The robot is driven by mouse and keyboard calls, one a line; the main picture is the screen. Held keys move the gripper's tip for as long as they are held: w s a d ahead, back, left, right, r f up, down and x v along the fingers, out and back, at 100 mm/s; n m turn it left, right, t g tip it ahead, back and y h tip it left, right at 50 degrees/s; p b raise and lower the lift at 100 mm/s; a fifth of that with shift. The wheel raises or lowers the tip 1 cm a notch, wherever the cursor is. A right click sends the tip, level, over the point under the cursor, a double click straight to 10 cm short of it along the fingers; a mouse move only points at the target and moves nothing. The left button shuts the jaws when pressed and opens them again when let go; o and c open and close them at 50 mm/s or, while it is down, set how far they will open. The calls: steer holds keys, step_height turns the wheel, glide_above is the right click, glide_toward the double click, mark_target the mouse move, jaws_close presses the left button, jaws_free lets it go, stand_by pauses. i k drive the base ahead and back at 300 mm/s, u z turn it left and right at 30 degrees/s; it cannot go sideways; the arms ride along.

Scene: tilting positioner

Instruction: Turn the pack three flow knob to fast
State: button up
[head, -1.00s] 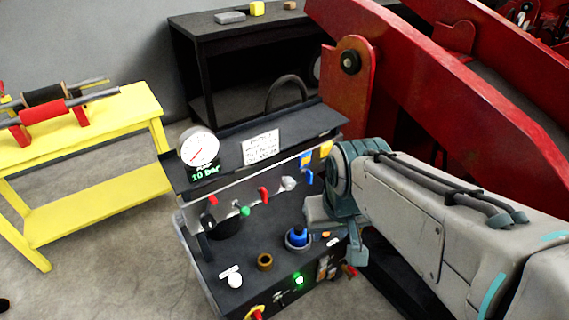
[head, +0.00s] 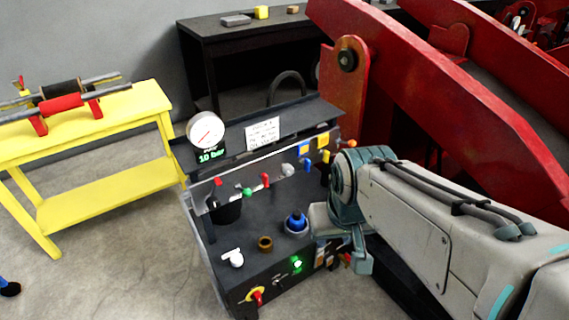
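A dark hydraulic power unit stands in the middle, with a rail of small coloured knobs and levers: red (head: 265,180), green (head: 247,192), grey (head: 288,169), blue (head: 307,165) and yellow (head: 323,141). A blue round part (head: 296,221) stands on its deck. I cannot tell which of these is the pack three flow knob, as the labels are too small to read. My arm comes in from the right. The grey end of my gripper (head: 319,217) is just right of the blue round part; its fingers cannot be made out.
A gauge (head: 206,131) with a green "10 bar" display and a white sign (head: 262,134) stand above the rail. A yellow bench (head: 110,190) is at left, a black shelf (head: 240,40) behind. Large red beams (head: 440,90) fill the upper right. Floor at lower left is mostly clear.

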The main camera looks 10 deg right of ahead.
mark_target(287, 170)
steer(key=u, duration=0.25)
steer(key=k, duration=0.1)
steer(key=z, duration=1)
steer(key=i, duration=0.6)
steer(key=u, duration=0.45)
